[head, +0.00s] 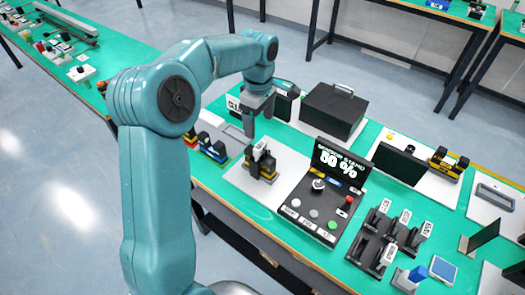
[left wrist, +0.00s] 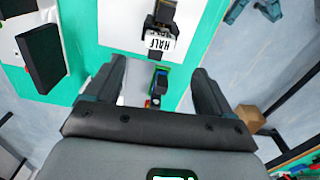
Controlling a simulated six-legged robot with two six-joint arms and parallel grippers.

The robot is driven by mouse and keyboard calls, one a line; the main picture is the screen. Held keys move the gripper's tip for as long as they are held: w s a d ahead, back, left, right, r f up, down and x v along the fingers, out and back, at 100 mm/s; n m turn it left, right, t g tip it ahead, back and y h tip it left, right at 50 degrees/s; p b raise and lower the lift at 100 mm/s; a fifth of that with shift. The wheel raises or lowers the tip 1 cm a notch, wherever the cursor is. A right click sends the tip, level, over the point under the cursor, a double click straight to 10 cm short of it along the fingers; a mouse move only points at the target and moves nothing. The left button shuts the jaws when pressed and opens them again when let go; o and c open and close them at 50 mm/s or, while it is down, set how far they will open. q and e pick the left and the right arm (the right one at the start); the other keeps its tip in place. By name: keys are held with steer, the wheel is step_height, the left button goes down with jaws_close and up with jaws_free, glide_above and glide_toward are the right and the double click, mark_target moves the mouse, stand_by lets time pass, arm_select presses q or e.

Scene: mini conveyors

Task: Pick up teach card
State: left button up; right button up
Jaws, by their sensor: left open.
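Several small white cards with dark print stand in black holders (head: 372,247) at the right of the bench in the head view, one of them at the front (head: 388,254). I cannot tell which is the teach card. Another white card (head: 260,150) is at a black and yellow device (head: 267,172). In the left wrist view a card reading HALF (left wrist: 160,44) lies ahead of the fingers. My left gripper (head: 259,112) is open and empty above the bench, behind that device. It also shows in the left wrist view (left wrist: 155,85). My right gripper is out of view.
A black console (head: 322,190) showing 50 % stands right of the device. A black case (head: 333,110) is behind it.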

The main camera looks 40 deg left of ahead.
arm_select(q)
glide_above(260, 145)
steer(key=f, duration=0.5)
steer(key=shift+s+a, duration=0.1)
steer(key=shift+s, duration=0.1)
steer(key=shift+s+f, duration=0.1)
steer(key=shift+f, duration=0.1)
steer(key=f, duration=0.1)
steer(key=f+p, duration=0.1)
steer(key=f, duration=0.2)
steer(key=shift+w+f+p, duration=0.25)
steer(key=shift+f+p, duration=0.05)
steer(key=shift+p, duration=0.05)
steer(key=shift+d+f, duration=0.2)
steer(key=shift+f, duration=0.25)
steer(key=shift+c, duration=0.3)
steer(key=c, duration=1)
